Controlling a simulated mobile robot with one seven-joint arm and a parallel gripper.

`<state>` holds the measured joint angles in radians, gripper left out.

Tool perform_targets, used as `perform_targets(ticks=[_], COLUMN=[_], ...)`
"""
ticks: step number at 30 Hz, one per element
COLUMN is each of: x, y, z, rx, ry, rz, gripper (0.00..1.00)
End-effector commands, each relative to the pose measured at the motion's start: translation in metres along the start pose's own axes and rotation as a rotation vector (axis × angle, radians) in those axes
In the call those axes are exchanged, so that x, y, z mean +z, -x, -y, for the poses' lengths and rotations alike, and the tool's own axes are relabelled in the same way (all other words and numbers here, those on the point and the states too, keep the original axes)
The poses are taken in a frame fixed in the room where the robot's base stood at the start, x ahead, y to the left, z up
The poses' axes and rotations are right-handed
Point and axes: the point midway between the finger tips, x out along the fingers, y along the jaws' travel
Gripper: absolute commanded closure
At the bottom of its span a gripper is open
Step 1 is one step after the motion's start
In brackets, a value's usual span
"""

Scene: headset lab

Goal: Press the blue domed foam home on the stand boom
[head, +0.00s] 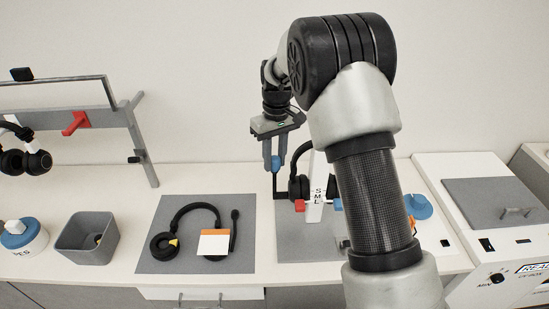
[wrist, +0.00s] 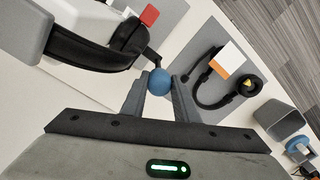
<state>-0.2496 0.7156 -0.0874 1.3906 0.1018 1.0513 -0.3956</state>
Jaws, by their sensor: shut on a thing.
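The blue domed foam (wrist: 160,82) is a small round ball between the fingertips of my gripper (wrist: 159,86) in the wrist view. My gripper is shut on it. In the head view my gripper (head: 275,164) points down, with the foam (head: 276,161) between its fingers. The black boom (wrist: 152,59) of the headset on the stand ends right at the foam in the wrist view. In the head view the boom (head: 275,185) rises just below the foam. I cannot tell whether its tip is inside the foam. The stand (head: 316,185) is white, marked S M L, and partly hidden behind my arm.
A headset (head: 164,246) with a white and orange card (head: 213,243) lies on a grey mat (head: 148,264). Red (head: 299,205) and blue parts flank the stand. A lidded box (head: 495,200) stands right.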

Motion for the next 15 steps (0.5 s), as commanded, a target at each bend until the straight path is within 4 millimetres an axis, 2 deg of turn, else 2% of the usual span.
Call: perform_targets(ticks=[2,3,6,15], x=[0.0001,0.0001,0.0000,-0.0003], y=[-0.0030,-0.0024,-0.0020,-0.0010], z=[-0.0001,-0.0001,0.0000,0.0000], rx=[0.000,0.000,0.000,0.000], ry=[0.000,0.000,0.000,0.000], rz=[0.000,0.000,0.000,-0.001], gripper=[0.93,0.69,0.52,0.51])
